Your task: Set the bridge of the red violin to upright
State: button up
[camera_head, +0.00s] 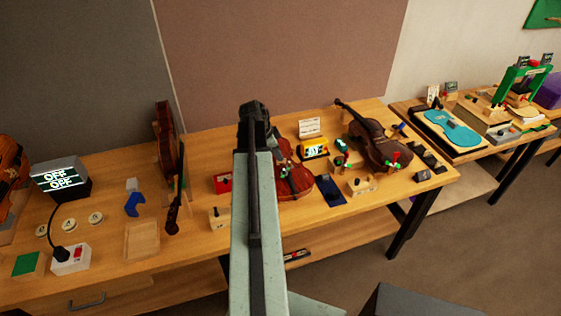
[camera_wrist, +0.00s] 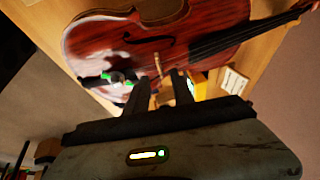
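The red violin (camera_wrist: 120,42) lies face up on the bench, filling the upper part of the wrist view. In the head view its body (camera_head: 296,180) is partly hidden behind my arm. Its bridge (camera_wrist: 158,65) shows as a thin tan strip under the dark strings; I cannot tell how far it leans. My gripper (camera_wrist: 161,82) is open, its two dark fingers apart and empty. In the wrist picture the bridge lies just beyond the gap between the fingertips; contact cannot be told. In the head view my gripper (camera_head: 254,108) appears at the top of the raised arm.
A yellow device (camera_head: 314,149) and a white card (camera_head: 310,127) stand behind the red violin. A red box (camera_head: 223,182) is at left.

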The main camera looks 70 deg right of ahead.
jog(key=b+x, duration=0.2)
jog(key=x, duration=0.2)
jog(key=shift+f, duration=0.15)
jog(key=shift+r, duration=0.2)
grip_shut()
jog(key=shift+w+d+g+y, duration=0.2)
jog(key=shift+d+g+y, duration=0.05)
jog(key=shift+g+y, duration=0.05)
jog(key=shift+w+g+y, duration=0.1)
jog(key=shift+g+y, duration=0.2)
grip_release()
